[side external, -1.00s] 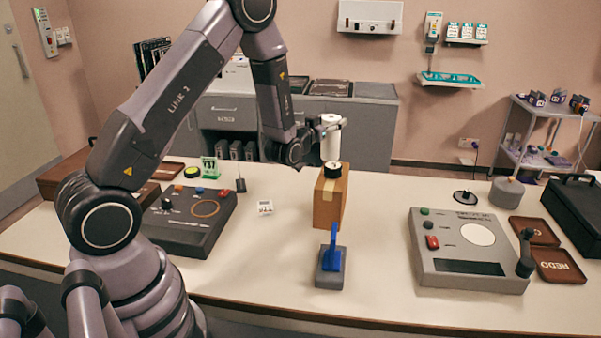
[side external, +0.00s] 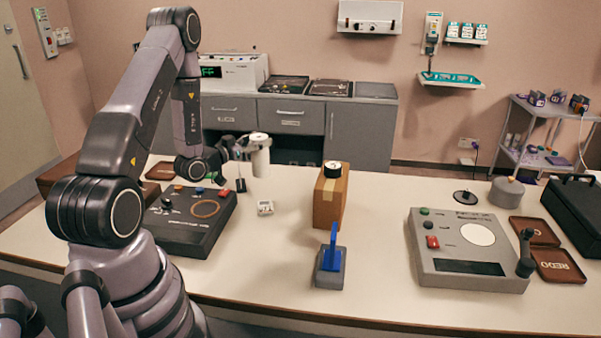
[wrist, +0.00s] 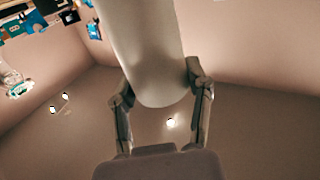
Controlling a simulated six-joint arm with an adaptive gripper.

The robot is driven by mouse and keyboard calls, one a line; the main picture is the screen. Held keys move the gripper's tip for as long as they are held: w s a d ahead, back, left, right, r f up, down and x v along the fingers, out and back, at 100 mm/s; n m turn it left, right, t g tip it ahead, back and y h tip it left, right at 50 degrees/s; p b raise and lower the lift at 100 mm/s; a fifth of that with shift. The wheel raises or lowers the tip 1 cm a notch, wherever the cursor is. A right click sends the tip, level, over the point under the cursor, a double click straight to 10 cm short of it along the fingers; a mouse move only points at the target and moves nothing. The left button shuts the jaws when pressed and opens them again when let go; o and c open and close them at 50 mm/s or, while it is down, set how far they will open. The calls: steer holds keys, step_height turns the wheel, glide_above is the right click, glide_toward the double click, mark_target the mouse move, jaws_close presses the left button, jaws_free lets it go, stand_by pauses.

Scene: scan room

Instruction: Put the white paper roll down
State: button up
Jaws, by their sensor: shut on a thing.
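The white paper roll (side external: 260,160) is upright in the side external view, held above the back part of the table, left of the cardboard box. My gripper (side external: 248,148) is shut on it from the left side. In the wrist view the roll (wrist: 150,60) fills the upper middle, between the two fingers of my gripper (wrist: 160,95). The roll's lower end looks clear of the table in the side external view.
A cardboard box (side external: 328,205) with a black-and-white round item (side external: 333,169) on top stands right of the roll. A blue-handled item (side external: 331,262) stands in front, a grey console (side external: 465,262) right.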

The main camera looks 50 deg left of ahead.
steer(key=w+a+f, duration=0.7)
steer(key=w+f, duration=0.4)
steer(key=f, duration=0.2)
steer(key=shift+w+a, duration=0.15)
steer(key=shift+w, duration=0.2)
steer(key=shift+f, duration=0.1)
steer(key=o, duration=1.2)
steer(key=shift+o, duration=0.2)
